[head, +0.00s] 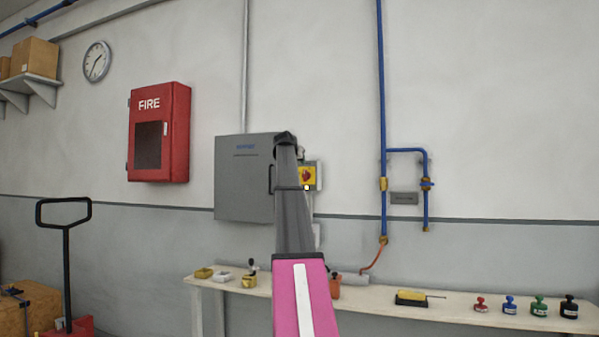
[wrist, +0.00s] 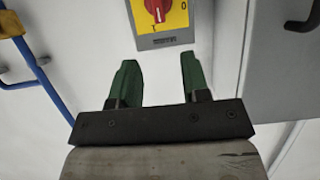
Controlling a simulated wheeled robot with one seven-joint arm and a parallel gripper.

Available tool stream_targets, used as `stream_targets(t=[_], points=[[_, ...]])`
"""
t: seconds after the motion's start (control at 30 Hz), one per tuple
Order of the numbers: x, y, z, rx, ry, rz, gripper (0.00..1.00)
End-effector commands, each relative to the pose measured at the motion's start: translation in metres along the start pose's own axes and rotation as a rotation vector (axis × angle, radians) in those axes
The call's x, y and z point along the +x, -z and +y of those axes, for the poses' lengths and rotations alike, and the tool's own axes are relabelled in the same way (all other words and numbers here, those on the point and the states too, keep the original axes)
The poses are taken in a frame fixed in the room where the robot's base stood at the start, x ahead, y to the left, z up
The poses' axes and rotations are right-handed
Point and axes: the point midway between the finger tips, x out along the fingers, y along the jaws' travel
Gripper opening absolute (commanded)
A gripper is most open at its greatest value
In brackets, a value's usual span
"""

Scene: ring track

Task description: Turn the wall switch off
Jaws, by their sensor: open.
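The wall switch (head: 312,183) is a yellow plate with a red knob on a grey box, mounted on the wall right of the grey cabinet. My arm covers its left side in the head view. In the wrist view the yellow plate (wrist: 177,15) is at the top edge, with its red knob (wrist: 157,9) partly cut off. A "0" shows right of the knob and another mark below it. My gripper (wrist: 160,72) is open, its two green fingers apart with nothing between them. The knob appears beyond the fingertips, with no contact visible. My arm mostly hides the gripper in the head view.
The grey cabinet (head: 238,180) with a dark handle stands close beside the switch. Blue pipes (head: 382,120) run down the wall to the right. A bench (head: 460,312) below holds several stamps and small items. A red fire box (head: 158,133) hangs left.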

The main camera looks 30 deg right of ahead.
Motion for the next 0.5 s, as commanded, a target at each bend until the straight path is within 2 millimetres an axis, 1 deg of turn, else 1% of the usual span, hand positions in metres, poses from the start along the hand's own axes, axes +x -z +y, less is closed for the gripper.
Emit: stream_targets(t=[0.17,0.5], points=[[0.018,0.0,-0.001,-0.001,0.0,-0.002,0.43],[0.078,0.0,-0.001,0.0,0.001,-0.003,0.43]])
